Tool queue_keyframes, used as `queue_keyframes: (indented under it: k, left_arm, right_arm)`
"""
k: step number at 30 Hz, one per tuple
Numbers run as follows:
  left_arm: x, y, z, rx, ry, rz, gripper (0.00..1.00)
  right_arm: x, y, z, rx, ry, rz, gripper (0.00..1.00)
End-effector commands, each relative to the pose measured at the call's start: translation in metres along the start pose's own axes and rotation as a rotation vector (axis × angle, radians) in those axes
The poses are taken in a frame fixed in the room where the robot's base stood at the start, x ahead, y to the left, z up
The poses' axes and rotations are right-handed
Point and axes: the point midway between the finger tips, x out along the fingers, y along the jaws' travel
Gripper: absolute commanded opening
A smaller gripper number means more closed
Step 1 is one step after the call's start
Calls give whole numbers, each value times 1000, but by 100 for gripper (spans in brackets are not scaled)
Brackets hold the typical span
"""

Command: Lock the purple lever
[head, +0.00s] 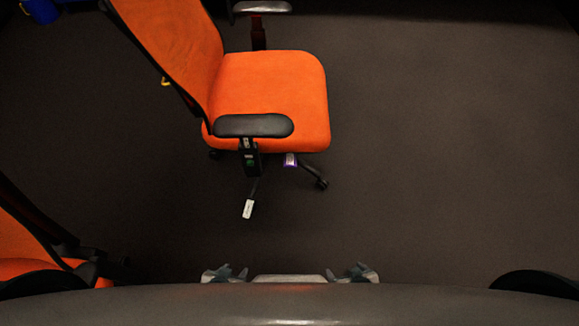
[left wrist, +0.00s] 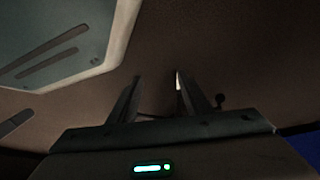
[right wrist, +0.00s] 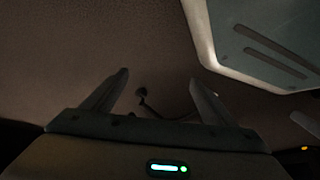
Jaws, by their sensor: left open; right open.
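In the head view a small purple lever (head: 290,160) shows under the right front edge of the orange chair's seat (head: 270,95). The left fingers also show in the left wrist view (left wrist: 157,98), and the right fingers in the right wrist view (right wrist: 157,95). Neither wrist view shows the purple lever.
The chair has a black armrest (head: 253,125) above a post with a green mark. A second orange chair (head: 25,250) stands at the lower left. The dark floor (head: 440,150) on the right is clear.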

Motion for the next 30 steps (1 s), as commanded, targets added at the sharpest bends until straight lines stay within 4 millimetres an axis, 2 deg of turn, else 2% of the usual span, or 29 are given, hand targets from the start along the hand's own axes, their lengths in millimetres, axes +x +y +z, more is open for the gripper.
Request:
queue_keyframes:
  k: [1,5,9,14,20,26,30]
  left_arm:
    - [1,-1,-4,0,5,-2,45]
    - [0,-2,-7,-1,0,-3,45]
    - [-2,-3,-14,-2,-12,-5,45]
    - [-11,-6,-26,-5,-39,-9,45]
    - [-34,-10,-42,-8,-84,-15,45]
    - [-67,-14,-54,-12,-130,-23,45]
    - [-94,-17,-58,-14,-162,-27,45]
  right_arm:
    - [1,-1,-5,-1,6,-1,67]
    - [5,-8,-16,-4,16,-5,35]
    - [13,-21,-43,-10,38,-8,2]
    - [21,-44,-93,-21,82,-8,0]
    - [21,-76,-171,-20,161,14,0]
    - [6,-102,-248,5,263,55,0]
    - [-14,-117,-298,40,344,86,0]
